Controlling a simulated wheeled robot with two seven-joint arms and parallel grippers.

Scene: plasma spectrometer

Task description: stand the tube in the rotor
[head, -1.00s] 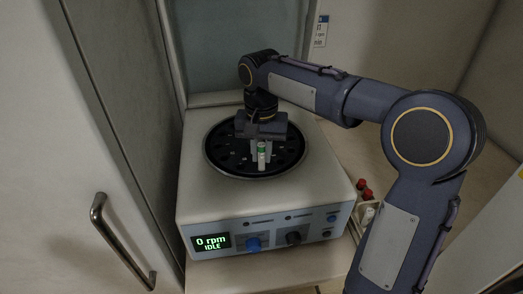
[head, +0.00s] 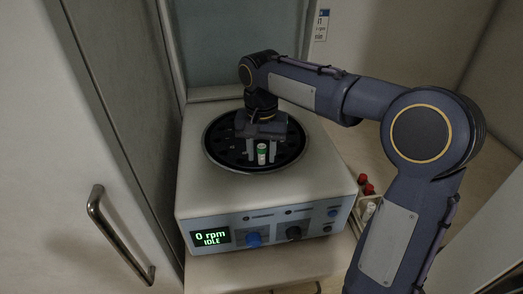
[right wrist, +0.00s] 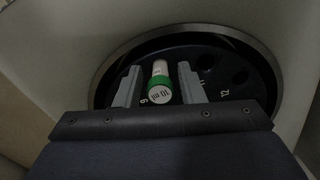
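The tube (head: 262,153), white with a green band, stands in a hole of the black rotor (head: 223,152), with only its upper part showing. In the right wrist view the tube (right wrist: 160,83) shows a white top marked 10 ml, and the rotor (right wrist: 213,60) has numbered holes around it. My right gripper (head: 262,158) is above the rotor, pointing down. Its two fingers are apart, one on each side of the tube, with gaps showing in the right wrist view (right wrist: 158,92). The lower tube is hidden in the rotor. My left gripper is not in view.
The rotor sits in the open top of a white centrifuge (head: 205,200), whose display reads 0 rpm IDLE. Red-capped tubes (head: 367,188) stand to its right, partly behind my right arm. A cabinet door with a handle (head: 118,235) is at left.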

